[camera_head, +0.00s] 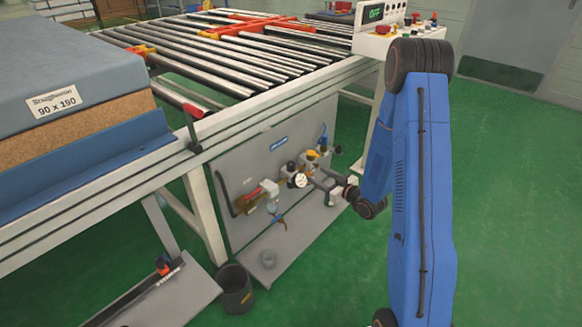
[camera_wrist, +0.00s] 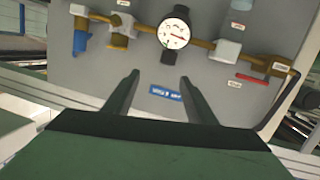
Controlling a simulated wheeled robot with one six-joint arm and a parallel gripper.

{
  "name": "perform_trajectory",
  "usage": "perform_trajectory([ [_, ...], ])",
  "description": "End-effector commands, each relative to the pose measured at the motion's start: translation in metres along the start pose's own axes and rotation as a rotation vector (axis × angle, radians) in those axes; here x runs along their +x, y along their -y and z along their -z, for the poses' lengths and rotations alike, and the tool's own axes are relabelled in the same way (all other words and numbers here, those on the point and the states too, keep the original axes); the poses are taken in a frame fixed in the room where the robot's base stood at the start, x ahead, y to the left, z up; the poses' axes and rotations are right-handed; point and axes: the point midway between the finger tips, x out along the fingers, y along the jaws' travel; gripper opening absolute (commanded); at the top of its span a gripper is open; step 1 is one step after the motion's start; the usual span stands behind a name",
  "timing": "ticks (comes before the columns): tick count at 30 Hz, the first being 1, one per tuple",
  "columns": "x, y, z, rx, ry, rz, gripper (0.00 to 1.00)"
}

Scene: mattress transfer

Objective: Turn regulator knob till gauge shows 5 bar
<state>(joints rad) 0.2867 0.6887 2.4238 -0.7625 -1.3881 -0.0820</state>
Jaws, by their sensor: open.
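The pressure gauge (camera_head: 300,180) is a round white dial on the grey panel, left of my gripper (camera_head: 320,182). In the wrist view the gauge (camera_wrist: 174,29) is at top centre, with a reddish needle; its figures are too small to read. A dark part that looks like the regulator knob (camera_wrist: 168,56) shows just below the dial there; in the head view the likely knob (camera_head: 290,167) is above the gauge. My gripper (camera_wrist: 159,78) is open and empty. Its fingers point at the panel, with the knob just beyond the tips and not between them.
Brass pipework with a red handle (camera_wrist: 250,78) and a blue fitting (camera_wrist: 82,42) flanks the gauge. The grey panel (camera_head: 240,160) hangs under the roller conveyor (camera_head: 240,68). A mattress (camera_head: 70,75) lies at left.

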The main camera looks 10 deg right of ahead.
Motion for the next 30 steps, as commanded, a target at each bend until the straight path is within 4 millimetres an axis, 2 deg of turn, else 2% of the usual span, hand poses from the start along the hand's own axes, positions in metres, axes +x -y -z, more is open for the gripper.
perform_trajectory([
  [1, -0.001, 0.002, -0.01, 0.019, -0.023, 0.008, 0.51],
  [6, -0.005, 0.011, -0.026, 0.067, -0.107, 0.033, 0.51],
  [12, -0.01, 0.014, -0.034, 0.096, -0.159, 0.043, 0.51],
  [16, -0.005, 0.015, -0.034, 0.098, -0.166, 0.045, 0.51],
  [20, 0.009, 0.016, -0.03, 0.096, -0.167, 0.047, 0.51],
  [30, 0.068, 0.019, -0.021, 0.095, -0.166, 0.047, 0.51],
])
